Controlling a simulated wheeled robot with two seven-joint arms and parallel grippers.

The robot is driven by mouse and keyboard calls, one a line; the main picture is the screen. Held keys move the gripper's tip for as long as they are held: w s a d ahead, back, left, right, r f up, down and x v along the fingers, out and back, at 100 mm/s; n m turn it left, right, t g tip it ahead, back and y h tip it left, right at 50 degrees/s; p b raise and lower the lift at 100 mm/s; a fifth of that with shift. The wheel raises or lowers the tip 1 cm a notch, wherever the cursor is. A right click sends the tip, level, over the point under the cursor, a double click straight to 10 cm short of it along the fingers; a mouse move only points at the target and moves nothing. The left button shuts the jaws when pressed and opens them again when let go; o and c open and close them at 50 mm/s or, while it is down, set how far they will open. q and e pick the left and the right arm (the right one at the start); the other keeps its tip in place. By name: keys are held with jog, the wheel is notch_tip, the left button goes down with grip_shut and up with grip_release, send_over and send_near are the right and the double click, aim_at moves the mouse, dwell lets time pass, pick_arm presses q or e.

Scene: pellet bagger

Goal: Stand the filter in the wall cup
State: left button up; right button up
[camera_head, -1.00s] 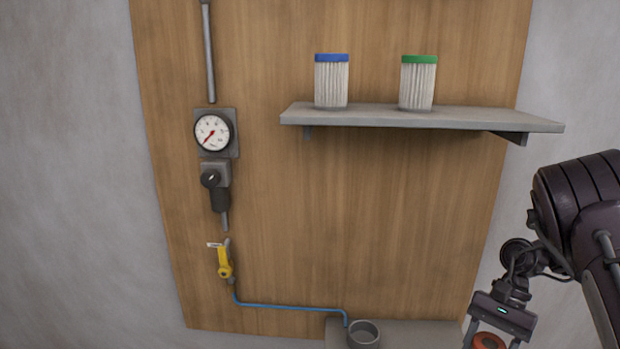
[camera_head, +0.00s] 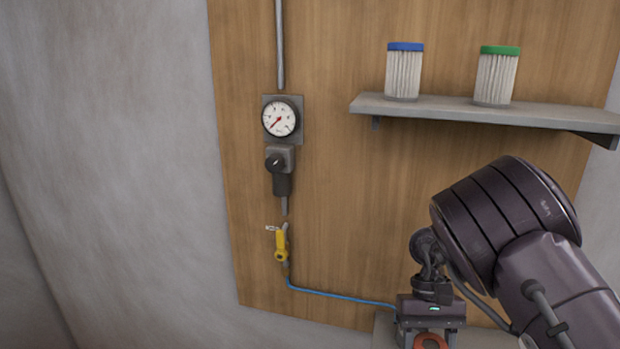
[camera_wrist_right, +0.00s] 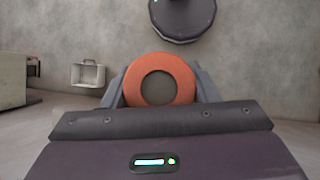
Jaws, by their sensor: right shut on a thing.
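My right gripper (camera_head: 430,342) is at the bottom of the head view, in front of the wall board. It is shut on a round thing with an orange ring top (camera_head: 430,342), which looks like the end cap of a filter. In the right wrist view the orange ring (camera_wrist_right: 136,82) sits between the fingers (camera_wrist_right: 160,88), with a dark centre; its body below is hidden. The wall cup cannot be seen now; my right gripper and arm cover the place above the ledge (camera_head: 385,328) where it stood. My left gripper is not in view.
A shelf (camera_head: 450,109) holds a blue-capped filter (camera_head: 403,74) and a green-capped filter (camera_head: 496,78). A pale box (camera_wrist_right: 88,74) lies on the floor.

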jog(key=a+f+n+b, duration=0.1)
jog(key=a+f+b, duration=0.2)
jog(key=f+b, duration=1.1)
jog(key=shift+a+f+h+b, duration=0.2)
jog(key=shift+f+h+b, duration=0.1)
jog(key=shift+f+h, duration=0.1)
jog(key=shift+s+d+r, duration=0.1)
jog(key=shift+s, duration=0.1)
